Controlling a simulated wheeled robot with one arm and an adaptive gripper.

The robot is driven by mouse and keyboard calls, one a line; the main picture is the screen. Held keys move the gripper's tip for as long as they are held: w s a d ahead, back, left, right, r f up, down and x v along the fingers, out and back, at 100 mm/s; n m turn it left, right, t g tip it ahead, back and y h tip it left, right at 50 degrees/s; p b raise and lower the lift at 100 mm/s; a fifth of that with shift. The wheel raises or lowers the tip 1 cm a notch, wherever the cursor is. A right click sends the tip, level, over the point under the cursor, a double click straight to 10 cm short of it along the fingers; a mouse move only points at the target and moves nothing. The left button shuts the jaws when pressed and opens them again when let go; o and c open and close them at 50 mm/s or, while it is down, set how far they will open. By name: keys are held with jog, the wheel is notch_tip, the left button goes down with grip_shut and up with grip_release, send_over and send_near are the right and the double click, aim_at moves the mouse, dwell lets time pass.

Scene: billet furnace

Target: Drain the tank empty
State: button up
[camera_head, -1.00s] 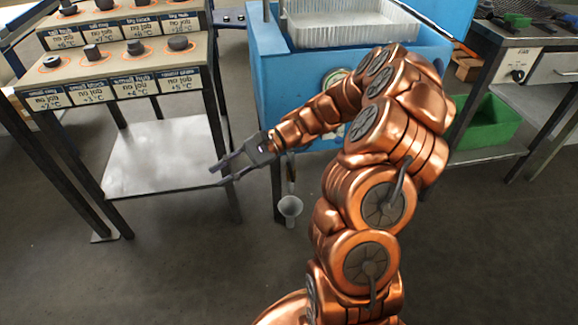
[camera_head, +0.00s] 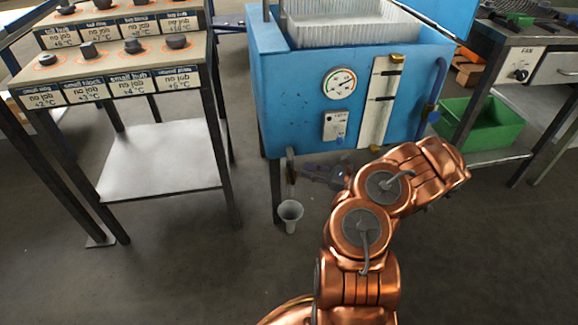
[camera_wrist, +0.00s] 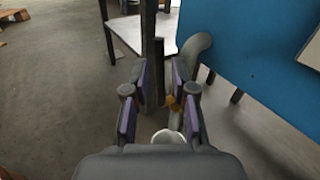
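The blue tank (camera_head: 285,105) stands at the centre of the head view, with a round dial gauge (camera_head: 339,83) and a pale sight-level strip (camera_head: 379,102) on its front. A short drain pipe (camera_head: 290,167) hangs at its lower left corner, above a pale funnel-like cup (camera_head: 290,212). My gripper (camera_head: 309,171) is low under the tank front, just right of that pipe. In the wrist view my gripper (camera_wrist: 159,95) is open, its purple pads apart. A small brass-coloured part (camera_wrist: 174,103) shows near the right finger, with the white cup (camera_wrist: 168,137) beyond; contact cannot be told.
A labelled rack with knobs (camera_head: 120,75) and a lower shelf (camera_head: 160,162) stands left. A green bin (camera_head: 483,125) is under the fan bench (camera_head: 530,55) at right. The front floor is clear.

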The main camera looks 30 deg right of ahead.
aim_at(289, 165)
jog(key=shift+b+x, duration=1.05)
jog(key=shift+x, duration=2.6)
jog(key=shift+r, duration=0.1)
grip_shut()
